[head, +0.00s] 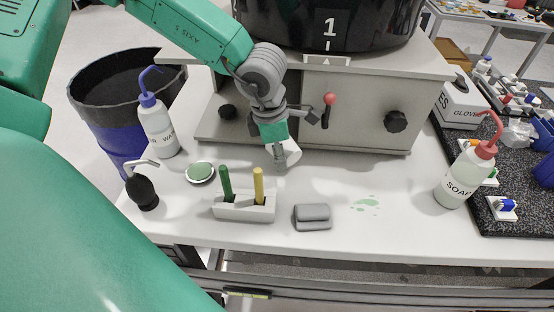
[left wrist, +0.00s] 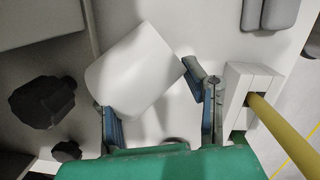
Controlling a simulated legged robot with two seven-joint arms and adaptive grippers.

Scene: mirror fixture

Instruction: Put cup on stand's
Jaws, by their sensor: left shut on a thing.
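A white cup (head: 290,153) is in my left gripper (head: 280,155), tilted, over the white table in front of the grey machine. In the left wrist view the cup (left wrist: 135,70) lies tilted between the two blue-grey fingers, and the gripper (left wrist: 150,92) is shut on it. A white block-like stand (head: 245,207) holds a green and a yellow stick. It is below and left of the cup in the head view, and its edge shows at the right of the left wrist view (left wrist: 238,88). My right gripper is not in view.
A round dish with green (head: 200,173) and a black bottle (head: 142,190) are at the left. A grey block (head: 312,216) lies right of the stand, near green spots (head: 366,204). A water bottle (head: 157,125) and a soap bottle (head: 465,175) stand at either side.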

